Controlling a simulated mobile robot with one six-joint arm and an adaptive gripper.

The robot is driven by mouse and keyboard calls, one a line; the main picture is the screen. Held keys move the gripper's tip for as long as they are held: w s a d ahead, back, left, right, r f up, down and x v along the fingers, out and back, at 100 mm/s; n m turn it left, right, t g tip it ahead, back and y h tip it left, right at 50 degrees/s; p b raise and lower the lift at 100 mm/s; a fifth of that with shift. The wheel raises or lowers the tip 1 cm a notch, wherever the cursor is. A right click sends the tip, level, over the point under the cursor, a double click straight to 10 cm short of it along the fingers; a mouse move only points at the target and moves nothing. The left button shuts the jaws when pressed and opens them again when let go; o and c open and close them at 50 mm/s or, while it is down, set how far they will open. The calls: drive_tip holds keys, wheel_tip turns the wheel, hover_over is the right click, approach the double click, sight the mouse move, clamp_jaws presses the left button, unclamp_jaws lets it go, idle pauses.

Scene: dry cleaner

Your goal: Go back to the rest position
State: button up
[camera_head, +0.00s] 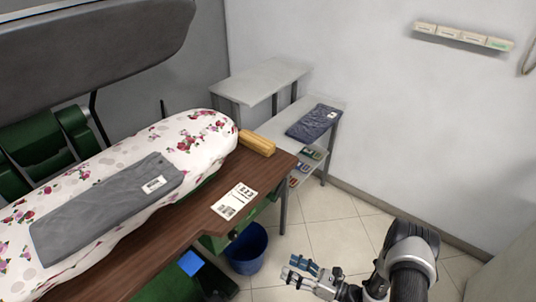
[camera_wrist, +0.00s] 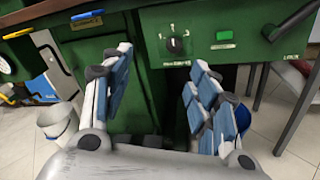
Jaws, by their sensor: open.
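My gripper (camera_head: 301,273) is at the lower right of the head view, above the tiled floor and to the right of the wooden table. In the wrist view its two blue-padded fingers (camera_wrist: 160,98) stand wide apart with nothing between them. They face the green cabinet front (camera_wrist: 205,45) under the table, which has a dial and a green button. My arm (camera_head: 408,265) rises from the bottom edge of the head view.
A blue bin (camera_head: 246,250) stands on the floor by the wooden table (camera_head: 140,258). A floral ironing board (camera_head: 205,135) bears a folded grey garment (camera_head: 105,208). Grey shelves (camera_head: 330,140) with a dark folded garment (camera_head: 313,122) stand behind. Tiled floor (camera_head: 340,235) is clear right of the bin.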

drive_tip(key=s+a+r+n+g+h, duration=0.15)
drive_tip(key=r+n+g, duration=0.5)
drive_tip(key=r, duration=0.65)
drive_tip(key=s+a+r+n+g+h, duration=0.15)
drive_tip(key=r+n+g, duration=0.25)
drive_tip(key=r+n, duration=0.75)
drive_tip(key=s+d+r+n+t+h, duration=0.3)
drive_tip(key=s+d+r+n+h, duration=0.1)
drive_tip(key=s+r, duration=0.5)
drive_tip(key=s+d+r+n+t+h, duration=0.3)
drive_tip(key=s+d+r+n+h, duration=0.2)
drive_tip(key=s+r+h, duration=0.3)
drive_tip(key=shift+s+r+n+t+h, duration=0.3)
drive_tip(key=shift+s+r+n+t, duration=0.1)
drive_tip(key=shift+r+n, duration=0.4)
